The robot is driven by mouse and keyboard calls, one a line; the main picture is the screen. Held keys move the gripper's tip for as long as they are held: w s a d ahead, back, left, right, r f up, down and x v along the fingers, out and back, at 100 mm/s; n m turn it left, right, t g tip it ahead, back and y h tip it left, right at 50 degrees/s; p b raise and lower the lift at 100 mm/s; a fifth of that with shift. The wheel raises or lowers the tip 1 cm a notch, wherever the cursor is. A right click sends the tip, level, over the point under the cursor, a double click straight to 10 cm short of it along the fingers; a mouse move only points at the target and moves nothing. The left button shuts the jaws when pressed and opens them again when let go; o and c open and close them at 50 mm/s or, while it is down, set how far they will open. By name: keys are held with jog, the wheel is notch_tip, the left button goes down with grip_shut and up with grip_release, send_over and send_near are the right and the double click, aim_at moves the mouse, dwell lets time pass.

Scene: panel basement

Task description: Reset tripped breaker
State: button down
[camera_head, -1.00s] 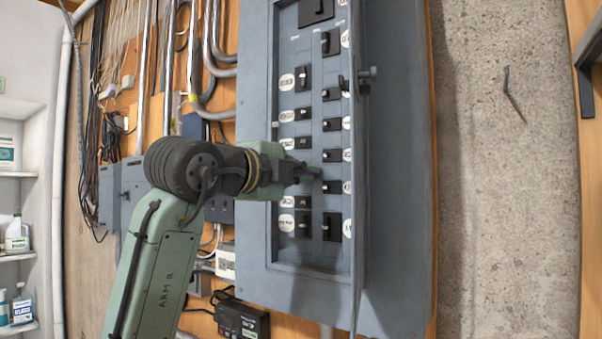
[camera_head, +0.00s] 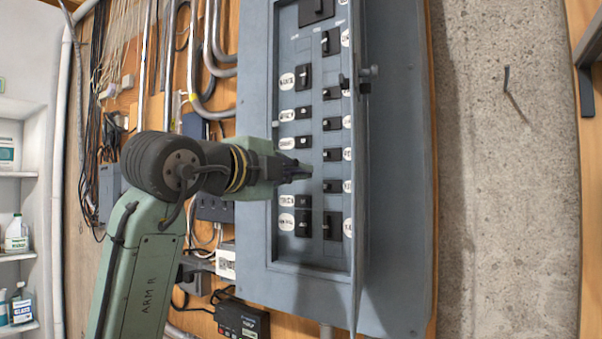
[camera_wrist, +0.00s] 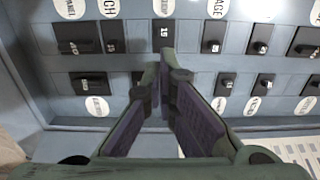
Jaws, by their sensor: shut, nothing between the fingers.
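The grey breaker panel (camera_head: 255,225) stands open on the wall, with two columns of black breakers and white round labels. My gripper (camera_head: 308,173) is shut and empty, its fingertips in front of the middle of the panel, between the two columns. In the wrist view my gripper (camera_wrist: 163,65) points at a black breaker (camera_wrist: 164,35) in the upper row, its tips just below that breaker's handle. I cannot tell whether they touch. Other breakers (camera_wrist: 212,37) sit on both sides. A lower-row breaker is partly hidden behind the fingers. Which breaker is tripped is not clear.
The panel's open door (camera_head: 361,200) stands out along the right side of the breakers, close to my gripper. Metal conduits (camera_head: 217,40) and loose cables (camera_head: 85,150) run on the left. Shelves with bottles (camera_head: 18,235) stand far left. Bare concrete wall (camera_head: 500,200) is at right.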

jog(key=shift+v, duration=2.1)
